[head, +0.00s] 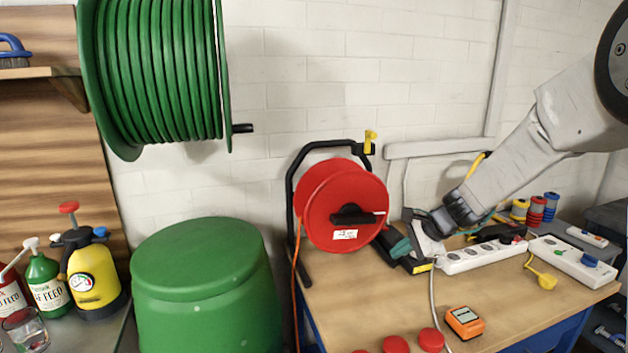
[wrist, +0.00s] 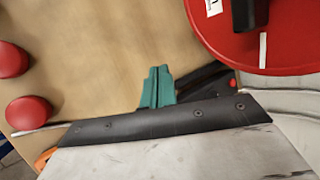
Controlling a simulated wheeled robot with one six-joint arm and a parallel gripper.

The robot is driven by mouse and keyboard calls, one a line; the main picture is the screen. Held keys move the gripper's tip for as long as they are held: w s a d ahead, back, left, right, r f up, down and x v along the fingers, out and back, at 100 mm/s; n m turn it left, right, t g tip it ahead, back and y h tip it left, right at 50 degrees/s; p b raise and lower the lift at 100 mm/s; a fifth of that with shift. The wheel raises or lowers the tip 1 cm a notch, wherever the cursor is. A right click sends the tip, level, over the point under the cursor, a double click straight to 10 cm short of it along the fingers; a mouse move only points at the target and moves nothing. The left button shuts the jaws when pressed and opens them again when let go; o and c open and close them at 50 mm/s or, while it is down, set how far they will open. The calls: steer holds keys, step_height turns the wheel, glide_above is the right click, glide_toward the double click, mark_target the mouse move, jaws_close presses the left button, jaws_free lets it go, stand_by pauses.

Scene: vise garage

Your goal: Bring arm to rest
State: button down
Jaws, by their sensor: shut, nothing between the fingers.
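My arm comes in from the right in the head view and reaches down over the wooden workbench (head: 375,310). My gripper (head: 399,250) has teal fingertips and is beside the lower right of the red cable reel (head: 320,205). In the wrist view my gripper (wrist: 158,82) is shut, with its two teal fingers together and nothing between them. The red reel also fills the top right of the wrist view (wrist: 290,50). Whether the fingers touch the black thing behind them cannot be told.
White power strips (head: 480,256) lie right of my gripper. An orange device (head: 465,322) and several red caps (head: 431,340) are at the bench's front. A yellow clip (head: 542,276) lies on the right. A green barrel (head: 200,290) stands left, below a green hose reel (head: 155,70).

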steer(key=s+d+r+n+g+h, duration=0.1)
steer(key=s+n, duration=0.4)
steer(key=s, duration=0.8)
steer(key=s+d+r+n+g+h, duration=0.1)
steer(key=s+r+n, duration=0.4)
steer(key=s, duration=0.8)
steer(key=s+d+r+n+g+h, duration=0.1)
steer(key=s+d+r+n+h, duration=0.2)
steer(key=s, duration=1)
steer(key=shift+s+d+r+n+g+h, duration=0.3)
steer(key=shift+r+n+h, duration=0.3)
steer(key=shift+r+n, duration=0.5)
steer(key=shift+r, duration=0.15)
